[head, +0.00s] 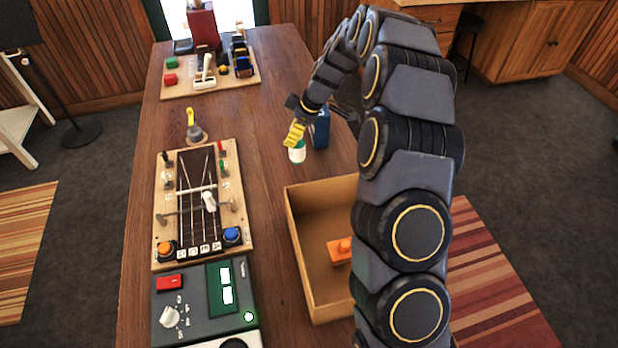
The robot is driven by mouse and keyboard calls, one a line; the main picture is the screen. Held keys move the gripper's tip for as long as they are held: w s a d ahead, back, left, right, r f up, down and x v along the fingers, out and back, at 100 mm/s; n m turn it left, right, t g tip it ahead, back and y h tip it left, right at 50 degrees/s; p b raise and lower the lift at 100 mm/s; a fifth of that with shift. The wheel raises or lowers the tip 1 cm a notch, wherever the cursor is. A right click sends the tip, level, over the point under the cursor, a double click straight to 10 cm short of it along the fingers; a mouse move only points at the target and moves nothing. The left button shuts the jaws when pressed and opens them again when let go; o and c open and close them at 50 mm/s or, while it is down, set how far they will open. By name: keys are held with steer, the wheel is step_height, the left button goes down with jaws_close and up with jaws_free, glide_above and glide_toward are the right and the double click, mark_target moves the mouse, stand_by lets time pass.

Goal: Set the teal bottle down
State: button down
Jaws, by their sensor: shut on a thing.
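My gripper (294,132), with yellow ribbed fingers, points down over the table right of the fretboard-like board. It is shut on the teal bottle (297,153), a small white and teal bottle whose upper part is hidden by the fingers. The bottle looks upright and is close to the wooden tabletop (265,170). I cannot tell whether its base touches the table.
A dark blue container (320,129) stands just right of the bottle. An open cardboard box (297,250) with an orange object (340,250) lies nearer. The fretboard-like board (245,250) is at left, a yellow-handled object (192,125) behind it. Bare table lies left of the bottle.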

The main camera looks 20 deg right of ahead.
steer(key=shift+n, duration=0.6)
steer(key=shift+w+d+f, duration=0.1)
steer(key=shift+d+f, duration=0.55)
steer(key=shift+f, duration=1.2)
steer(key=shift+w+d+f, duration=0.1)
steer(key=shift+d+f, duration=0.6)
steer(key=shift+f, duration=1.15)
steer(key=shift+w+d+f, duration=0.1)
steer(key=shift+d+f, duration=0.55)
steer(key=shift+f, duration=1.2)
steer(key=shift+f, duration=0.15)
steer(key=c, duration=0.9)
jaws_free()
steer(key=v, duration=1.2)
steer(key=shift+w+r, duration=0.1)
steer(key=shift+r, duration=0.15)
